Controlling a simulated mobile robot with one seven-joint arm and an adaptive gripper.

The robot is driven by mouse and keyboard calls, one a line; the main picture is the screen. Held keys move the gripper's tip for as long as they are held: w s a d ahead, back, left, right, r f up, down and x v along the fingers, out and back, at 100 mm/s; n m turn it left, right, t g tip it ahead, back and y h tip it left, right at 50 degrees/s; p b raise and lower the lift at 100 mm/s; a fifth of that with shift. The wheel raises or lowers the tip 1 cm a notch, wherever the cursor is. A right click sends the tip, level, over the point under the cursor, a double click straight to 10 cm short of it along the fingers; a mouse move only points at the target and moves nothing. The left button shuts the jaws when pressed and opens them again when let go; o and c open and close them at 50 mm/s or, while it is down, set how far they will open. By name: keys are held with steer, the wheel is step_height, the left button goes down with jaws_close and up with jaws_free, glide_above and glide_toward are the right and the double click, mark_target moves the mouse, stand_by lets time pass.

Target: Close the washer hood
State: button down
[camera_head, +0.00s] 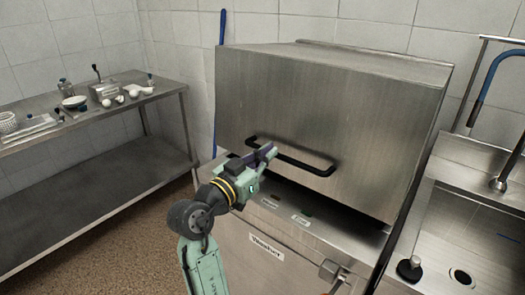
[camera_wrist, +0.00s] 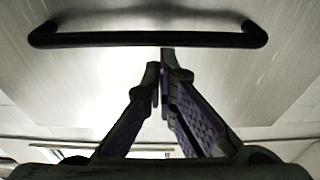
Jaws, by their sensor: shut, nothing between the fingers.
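The washer hood (camera_head: 325,115) is a big brushed-steel box above the washer body (camera_head: 290,250). A dark gap shows between the hood's lower edge and the body, so the hood is not fully down. A black bar handle (camera_head: 310,167) runs across the hood's front; it also shows in the wrist view (camera_wrist: 100,40). My gripper (camera_head: 268,152) is at the left part of the handle in the head view. Its purple-padded fingers (camera_wrist: 163,62) are shut and empty, with the tips just below the bar in the wrist view. I cannot tell whether they touch it.
A steel table (camera_head: 100,117) with several small utensils stands at the left. A sink (camera_head: 462,235) with a blue-hosed tap (camera_head: 493,85) is close at the right. A blue pole (camera_head: 222,30) stands behind the hood's left side. Open floor (camera_head: 130,225) lies between table and washer.

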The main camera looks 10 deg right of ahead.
steer(key=b, duration=0.6)
glide_toward(284, 163)
steer(key=x, duration=0.5)
steer(key=shift+s+f, duration=0.1)
steer(key=shift+f, duration=0.1)
steer(key=shift+r, duration=0.15)
